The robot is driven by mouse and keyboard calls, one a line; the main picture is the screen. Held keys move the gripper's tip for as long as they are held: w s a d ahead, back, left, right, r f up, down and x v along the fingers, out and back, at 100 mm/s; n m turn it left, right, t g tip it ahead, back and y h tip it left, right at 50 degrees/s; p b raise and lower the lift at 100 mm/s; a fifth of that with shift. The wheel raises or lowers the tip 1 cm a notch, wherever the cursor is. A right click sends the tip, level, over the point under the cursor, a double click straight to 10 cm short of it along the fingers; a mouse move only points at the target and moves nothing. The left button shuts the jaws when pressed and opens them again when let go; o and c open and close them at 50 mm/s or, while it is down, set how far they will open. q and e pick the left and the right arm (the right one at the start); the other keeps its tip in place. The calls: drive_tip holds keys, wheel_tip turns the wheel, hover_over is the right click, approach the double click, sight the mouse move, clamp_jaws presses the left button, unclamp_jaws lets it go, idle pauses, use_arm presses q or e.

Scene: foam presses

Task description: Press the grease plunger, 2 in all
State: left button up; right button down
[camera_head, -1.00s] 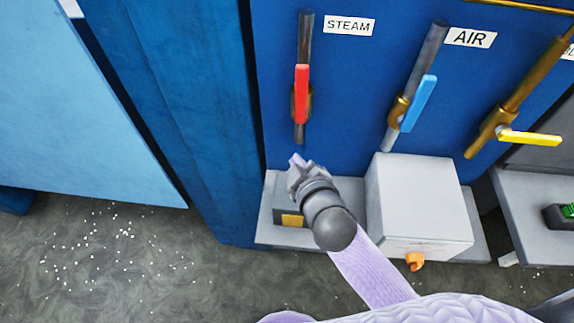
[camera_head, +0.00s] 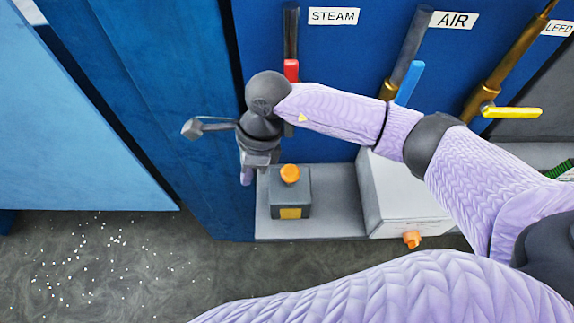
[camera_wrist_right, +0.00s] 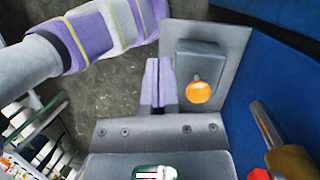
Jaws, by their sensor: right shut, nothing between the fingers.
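A small grey box (camera_head: 290,205) with an orange round-topped plunger (camera_head: 290,174) and a yellow label stands on the grey ledge below the steam pipe. In the right wrist view the orange plunger (camera_wrist_right: 199,92) shows on the same box (camera_wrist_right: 199,58). My right gripper (camera_head: 246,178) points down just left of the box, apart from the plunger. In the wrist view its lilac fingers (camera_wrist_right: 158,68) are together with nothing between them, beside the box. My left gripper is not in view.
A white box (camera_head: 395,195) with an orange knob (camera_head: 412,239) low on its front stands on the right of the ledge (camera_head: 335,195). Pipes with red (camera_head: 291,70), blue (camera_head: 409,84) and yellow (camera_head: 512,112) handles rise behind.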

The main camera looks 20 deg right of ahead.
sight(288, 172)
drive_tip(key=w+d+h, duration=0.1)
drive_tip(key=d, duration=0.1)
drive_tip(key=w+d+h, duration=0.1)
drive_tip(key=d+h, duration=0.1)
drive_tip(key=d, duration=0.1)
drive_tip(key=w+d+r+h, duration=0.1)
drive_tip(key=d, duration=0.1)
drive_tip(key=shift+w+d+t+h, duration=0.1)
drive_tip(key=shift+d+t+h, duration=0.2)
drive_tip(key=shift+t+h, duration=0.1)
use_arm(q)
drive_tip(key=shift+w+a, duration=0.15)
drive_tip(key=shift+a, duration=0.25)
use_arm(e)
drive_tip(key=shift+f, duration=0.15)
drive_tip(key=f+b, duration=0.1)
drive_tip(key=f, duration=0.1)
drive_tip(key=f+b, duration=0.4)
drive_tip(key=f, duration=0.1)
drive_tip(key=shift+d, duration=0.25)
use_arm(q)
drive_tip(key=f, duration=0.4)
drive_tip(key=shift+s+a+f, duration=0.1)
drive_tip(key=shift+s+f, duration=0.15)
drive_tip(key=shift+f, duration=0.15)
use_arm(e)
drive_tip(key=shift+r, duration=0.1)
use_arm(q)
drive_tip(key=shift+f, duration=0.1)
